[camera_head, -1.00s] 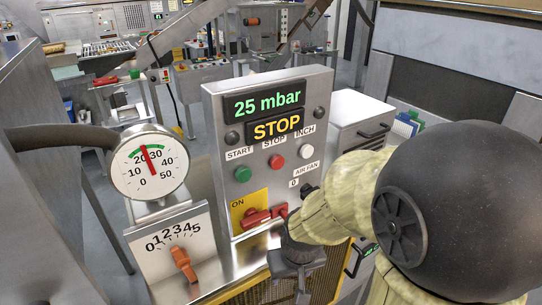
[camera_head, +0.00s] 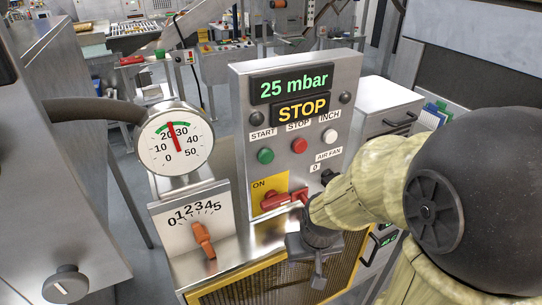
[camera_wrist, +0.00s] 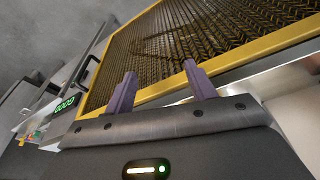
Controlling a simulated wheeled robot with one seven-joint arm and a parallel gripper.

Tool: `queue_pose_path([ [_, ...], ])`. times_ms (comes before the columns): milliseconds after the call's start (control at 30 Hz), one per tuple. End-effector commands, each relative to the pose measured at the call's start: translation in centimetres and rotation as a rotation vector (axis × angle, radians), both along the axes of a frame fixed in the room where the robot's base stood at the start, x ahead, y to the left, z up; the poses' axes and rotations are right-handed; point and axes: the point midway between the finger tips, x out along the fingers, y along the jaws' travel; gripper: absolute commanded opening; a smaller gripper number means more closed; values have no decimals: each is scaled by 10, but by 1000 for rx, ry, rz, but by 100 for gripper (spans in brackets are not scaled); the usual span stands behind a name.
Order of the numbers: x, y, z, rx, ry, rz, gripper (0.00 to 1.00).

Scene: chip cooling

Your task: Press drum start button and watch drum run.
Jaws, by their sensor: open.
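The steel control panel (camera_head: 245,135) stands in the middle of the head view. Its upper display (camera_head: 291,83) reads "25 mbar" and the lower display (camera_head: 301,109) reads "STOP". The green START button (camera_head: 265,156) is at the left, the red STOP button (camera_head: 299,146) in the middle, and the white INCH button (camera_head: 330,136) at the right. My gripper (camera_head: 318,281) is below the panel, in front of the mesh guard, apart from the buttons. In the wrist view its two purple fingers (camera_wrist: 160,90) are apart with nothing between them.
A red handle (camera_head: 285,200) sits at ON below the buttons. A round gauge (camera_head: 175,143) and an orange-knobbed 0–5 dial (camera_head: 203,240) stand left of the panel. A yellow-framed mesh guard (camera_wrist: 180,35) lies ahead of my fingers. A grey drawer cabinet (camera_head: 383,112) stands behind right.

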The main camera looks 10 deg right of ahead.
Motion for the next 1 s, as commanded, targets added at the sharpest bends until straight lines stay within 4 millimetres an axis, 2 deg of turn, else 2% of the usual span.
queue_pose_path([
  [367, 0, 0, 0, 0, 0, 0, 56],
  [433, 0, 0, 0, 0, 0, 0, 48],
  [667, 0, 0, 0, 0, 0, 0, 3],
  [700, 0, 0, 0, 0, 0, 0, 0],
  [1000, 0, 0, 0, 0, 0, 0, 0],
])
